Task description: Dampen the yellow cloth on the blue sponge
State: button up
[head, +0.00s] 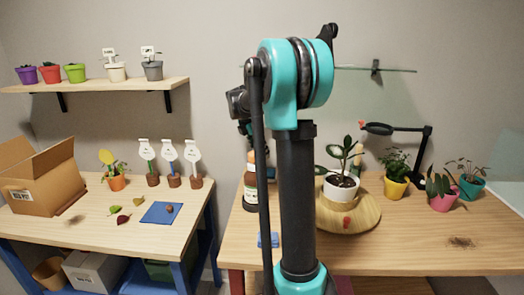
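A small blue block (268,240), which looks like the blue sponge, lies near the front left of the right-hand table, partly behind my arm. I cannot make out the yellow cloth; my arm covers part of the table. My gripper (246,138) shows only as dark and teal parts left of my arm's upright link, above a brown bottle (250,190). Most of it is hidden, and I cannot see its fingers clearly or anything held.
A round wooden board (365,218) bears a white-potted plant (341,188) and a small red item. Yellow (396,188), pink (438,198) and teal (470,187) pots stand right. The left table holds a cardboard box (48,185) and blue mat (155,217). The right table's front is mostly clear.

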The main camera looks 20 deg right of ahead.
jog(key=shift+d+f, duration=0.3)
jog(key=shift+d, duration=0.3)
jog(key=shift+f, duration=2.8)
jog(key=shift+f, duration=0.55)
jog(key=shift+r, duration=3.5)
jog(key=shift+a, duration=0.1)
